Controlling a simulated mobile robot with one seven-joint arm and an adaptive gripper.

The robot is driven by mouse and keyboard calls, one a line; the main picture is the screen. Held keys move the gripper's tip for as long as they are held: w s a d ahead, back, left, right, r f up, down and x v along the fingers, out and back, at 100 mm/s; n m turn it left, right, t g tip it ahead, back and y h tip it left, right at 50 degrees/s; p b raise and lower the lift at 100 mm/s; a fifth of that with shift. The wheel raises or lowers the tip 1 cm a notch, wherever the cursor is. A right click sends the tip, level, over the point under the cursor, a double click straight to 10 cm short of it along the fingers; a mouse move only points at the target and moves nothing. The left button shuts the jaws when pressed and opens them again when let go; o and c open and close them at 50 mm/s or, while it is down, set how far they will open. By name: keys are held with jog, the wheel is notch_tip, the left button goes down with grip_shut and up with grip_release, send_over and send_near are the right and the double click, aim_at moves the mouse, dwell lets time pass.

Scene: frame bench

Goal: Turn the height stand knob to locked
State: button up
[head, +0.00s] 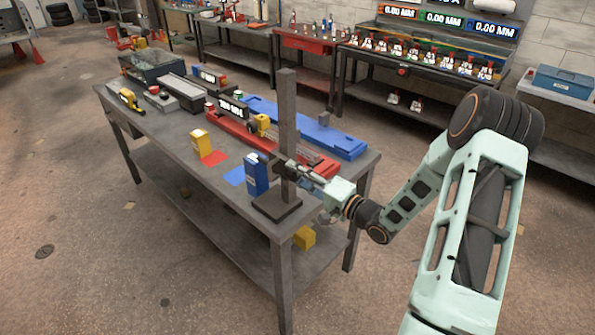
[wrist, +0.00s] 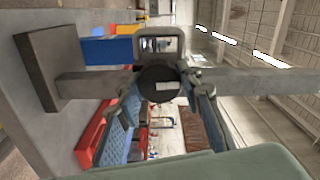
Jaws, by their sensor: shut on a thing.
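The height stand (head: 288,115) is a dark grey post on a square base near the bench's front right corner. In the wrist view its post (wrist: 240,82) runs sideways, with the base (wrist: 45,70) at left. The round dark knob (wrist: 157,87) faces the wrist camera and carries a small pale mark. My gripper (head: 293,170) reaches the post from the right. In the wrist view my gripper (wrist: 161,78) has a finger on each side of the knob and is shut on it. Whether the knob is locked cannot be told.
A blue box (head: 256,174) stands just left of the post on the bench (head: 190,128). A yellow box (head: 200,141) stands farther left. Red rails (head: 240,133) and a blue plate (head: 305,128) lie behind. Open floor is to the left.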

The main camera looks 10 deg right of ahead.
jog(key=shift+f+m, duration=0.1)
jog(key=shift+m, duration=0.3)
jog(key=o, duration=1.2)
jog(key=shift+c, duration=0.2)
jog(key=shift+s, duration=0.1)
jog(key=v, duration=1.2)
